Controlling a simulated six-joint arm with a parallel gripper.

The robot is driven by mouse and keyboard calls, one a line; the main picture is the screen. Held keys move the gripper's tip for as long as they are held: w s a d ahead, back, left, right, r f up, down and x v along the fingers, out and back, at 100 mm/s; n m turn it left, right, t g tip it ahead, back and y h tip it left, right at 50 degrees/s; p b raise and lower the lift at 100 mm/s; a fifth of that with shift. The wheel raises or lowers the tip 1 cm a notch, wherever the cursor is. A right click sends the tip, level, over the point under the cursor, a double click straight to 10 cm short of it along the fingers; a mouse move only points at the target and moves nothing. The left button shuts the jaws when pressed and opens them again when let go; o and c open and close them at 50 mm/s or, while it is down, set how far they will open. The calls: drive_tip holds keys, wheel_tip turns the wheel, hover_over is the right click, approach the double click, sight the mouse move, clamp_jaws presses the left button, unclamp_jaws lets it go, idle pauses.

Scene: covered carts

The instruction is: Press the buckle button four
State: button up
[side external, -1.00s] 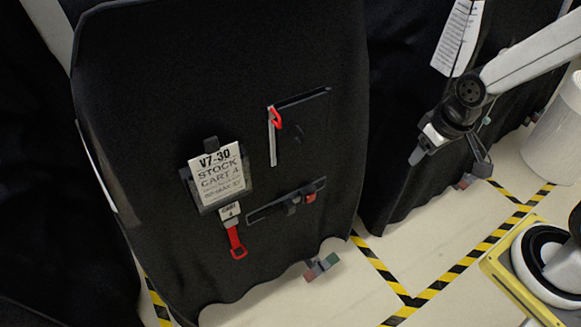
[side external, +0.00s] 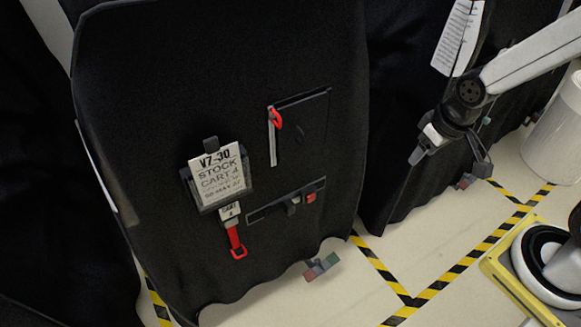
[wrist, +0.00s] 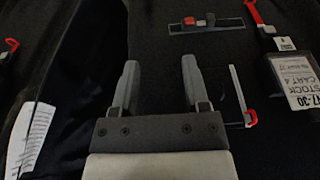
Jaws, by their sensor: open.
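The black cover of cart 4 (side external: 150,80) carries a dark horizontal strap (side external: 265,209) with a buckle that has a small red button (side external: 310,197) and a light grey part beside it. In the wrist view the red button (wrist: 190,21) shows near the top, beyond the fingers. A sign reading "STOCK CART 4" (side external: 219,176) hangs to the strap's left. It also shows at the right of the wrist view (wrist: 300,88). My gripper (side external: 450,160) is open and empty, to the right of the buckle and apart from it. Its two fingers (wrist: 159,68) point toward the cover.
A red pull tab (side external: 236,243) hangs below the sign. A zipper with a red pull (side external: 275,118) edges a flap above the strap. Another covered cart with a paper sheet (side external: 458,35) stands behind my arm. A white cylinder (side external: 555,135) stands at right. Striped tape (side external: 430,290) marks the floor.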

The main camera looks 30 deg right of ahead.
clamp_jaws()
idle(1.7)
